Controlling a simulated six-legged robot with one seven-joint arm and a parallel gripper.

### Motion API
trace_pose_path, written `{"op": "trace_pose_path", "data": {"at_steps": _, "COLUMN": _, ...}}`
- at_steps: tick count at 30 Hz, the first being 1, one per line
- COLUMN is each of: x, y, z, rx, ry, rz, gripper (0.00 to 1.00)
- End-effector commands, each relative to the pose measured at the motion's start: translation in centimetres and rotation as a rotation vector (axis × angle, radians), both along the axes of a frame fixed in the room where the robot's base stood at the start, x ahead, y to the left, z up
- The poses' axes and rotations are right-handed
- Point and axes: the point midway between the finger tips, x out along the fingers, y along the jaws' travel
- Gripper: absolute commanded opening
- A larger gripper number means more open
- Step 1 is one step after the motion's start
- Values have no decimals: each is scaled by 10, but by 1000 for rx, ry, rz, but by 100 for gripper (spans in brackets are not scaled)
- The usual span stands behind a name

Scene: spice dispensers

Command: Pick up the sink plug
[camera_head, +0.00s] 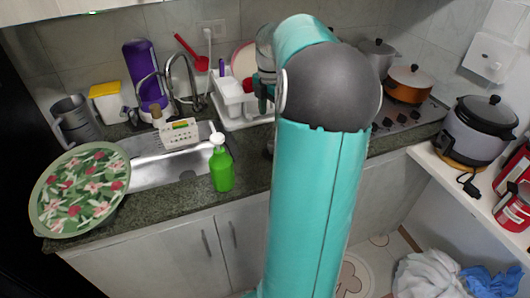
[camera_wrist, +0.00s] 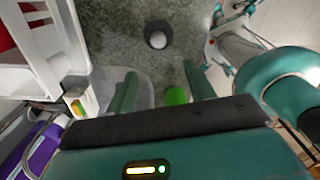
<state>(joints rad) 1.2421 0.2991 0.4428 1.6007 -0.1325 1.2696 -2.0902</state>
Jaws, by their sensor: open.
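A small round dark piece with a pale rim, which looks like the sink plug (camera_wrist: 158,35), lies on the speckled counter in the wrist view. I cannot make it out in the head view, where my arm covers part of the counter. My gripper (camera_wrist: 160,70) is open, its two teal fingers apart with nothing held between them. In the wrist picture the plug appears beyond the fingertips, roughly centred between them. I cannot tell the height gap. In the head view my gripper is mostly hidden behind my arm.
The steel sink (camera_head: 150,172) has a green soap bottle (camera_head: 221,165) at its front right. A white dish rack (camera_head: 238,105) stands close to my arm. A floral plate (camera_head: 80,188) lies at left; the stove with an orange pot (camera_head: 408,84) is at right.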

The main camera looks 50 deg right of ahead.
Motion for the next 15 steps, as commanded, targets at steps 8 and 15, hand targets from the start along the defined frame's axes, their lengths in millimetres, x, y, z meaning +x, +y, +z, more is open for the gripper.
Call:
{"op": "trace_pose_path", "data": {"at_steps": 8, "x": -3, "y": -3, "z": -56, "rx": 5, "ry": 3, "rz": -5, "gripper": 54}}
{"op": "trace_pose_path", "data": {"at_steps": 15, "x": -1, "y": -2, "z": -76, "rx": 3, "ry": 2, "rz": -2, "gripper": 54}}
